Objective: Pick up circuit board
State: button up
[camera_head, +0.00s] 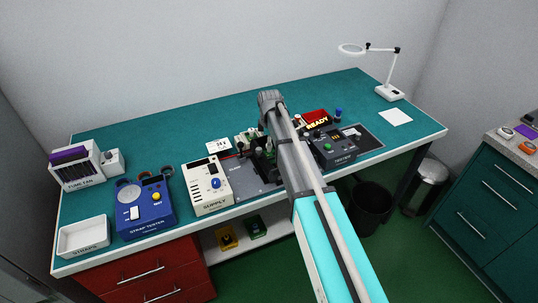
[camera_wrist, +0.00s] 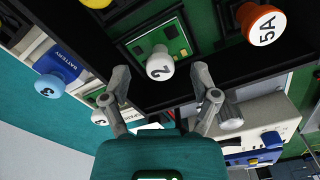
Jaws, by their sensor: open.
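In the wrist view a green circuit board (camera_wrist: 178,42) sits in a dark frame, with a white round knob marked 2 (camera_wrist: 160,68) at its near edge. My gripper (camera_wrist: 162,82) is open, one finger on each side of the white knob. I cannot tell whether either finger touches it. In the head view my gripper (camera_head: 262,158) is low over the middle of the bench, partly behind my arm. The board at my fingers cannot be made out there.
On the bench, the supply box (camera_head: 206,187) stands left of my gripper and the tester (camera_head: 333,149) right. The teal bench top (camera_head: 180,140) is clear at the back left.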

jog(key=shift+f+b, duration=0.7)
jog(key=shift+f, duration=0.35)
grip_shut()
